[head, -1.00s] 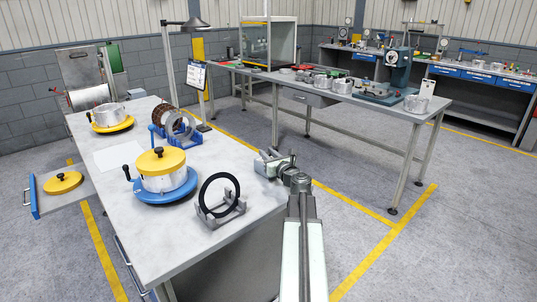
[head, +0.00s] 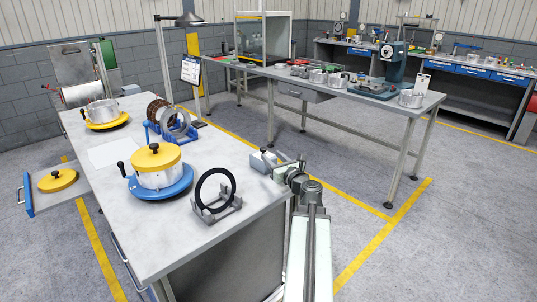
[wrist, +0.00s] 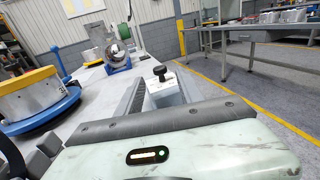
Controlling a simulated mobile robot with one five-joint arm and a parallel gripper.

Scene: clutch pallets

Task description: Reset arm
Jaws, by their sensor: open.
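My gripper (head: 274,162) is at the right edge of the near workbench (head: 185,238), with my arm reaching up to it from the bottom of the head view. In the wrist view its two jaws (wrist: 162,80) stand apart. A small grey block with a black knob (wrist: 160,73) shows between them; I cannot tell whether they touch it. A black ring on a grey stand (head: 214,205) stands on the bench to the left of my gripper. A silver drum with a yellow lid (head: 155,162) sits on a blue round base farther left.
A second drum on a yellow base (head: 103,114) and a blue rack of discs (head: 170,125) stand farther back on the bench. A long grey table (head: 350,94) with metal parts is behind. The floor (head: 400,260) to my right is clear.

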